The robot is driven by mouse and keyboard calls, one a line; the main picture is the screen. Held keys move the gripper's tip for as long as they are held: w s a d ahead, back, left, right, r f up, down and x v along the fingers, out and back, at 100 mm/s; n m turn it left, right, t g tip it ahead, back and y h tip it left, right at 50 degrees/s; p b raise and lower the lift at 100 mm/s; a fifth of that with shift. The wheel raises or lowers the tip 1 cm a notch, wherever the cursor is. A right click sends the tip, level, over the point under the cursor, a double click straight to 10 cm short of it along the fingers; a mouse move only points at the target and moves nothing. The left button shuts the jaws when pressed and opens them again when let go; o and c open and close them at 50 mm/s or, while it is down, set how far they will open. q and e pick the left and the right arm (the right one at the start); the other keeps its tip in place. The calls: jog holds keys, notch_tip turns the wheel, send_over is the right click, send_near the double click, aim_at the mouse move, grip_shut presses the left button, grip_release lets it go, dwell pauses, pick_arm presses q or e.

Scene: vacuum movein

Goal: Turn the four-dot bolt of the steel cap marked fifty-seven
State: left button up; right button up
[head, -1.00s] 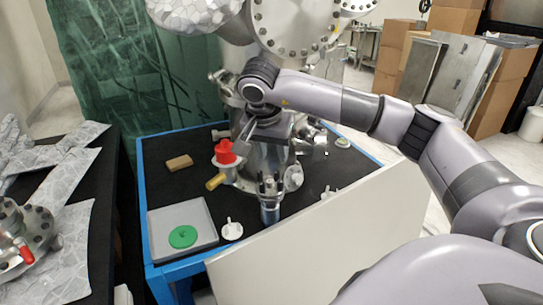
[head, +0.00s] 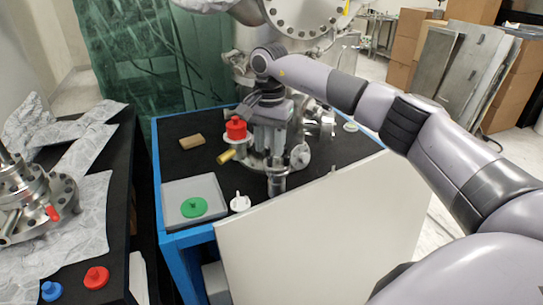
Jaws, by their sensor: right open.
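My right gripper (head: 268,125) hangs from the wrist at the steel vessel (head: 263,163) on the blue-framed table. It is open, its fingertips hard to make out against the steel. A red knob (head: 236,129) stands close to its left. A round steel flange (head: 300,156) faces forward on the vessel's right, and a short steel port (head: 277,181) projects at its front. No fifty-seven mark or four-dot bolt can be read, so I cannot tell which cap bears it. My left gripper is not in view.
A grey tray (head: 175,222) holds a green disc (head: 194,207). A white knob (head: 240,202) and a tan block (head: 192,142) lie on the table. A white panel (head: 320,230) stands in front. The left table carries another steel assembly, a red knob (head: 97,277) and a blue knob (head: 52,289).

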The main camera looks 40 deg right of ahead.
aim_at(270, 158)
jog(key=shift+f, duration=1.95)
grip_shut()
jog(key=shift+r+m+p, duration=0.1)
jog(key=shift+m+p, duration=0.2)
jog(key=m+p, duration=0.1)
jog(key=m, duration=0.1)
jog(key=shift+m, duration=0.4)
jog(key=shift+m+p, duration=0.5)
jog(key=shift+m, duration=1.6)
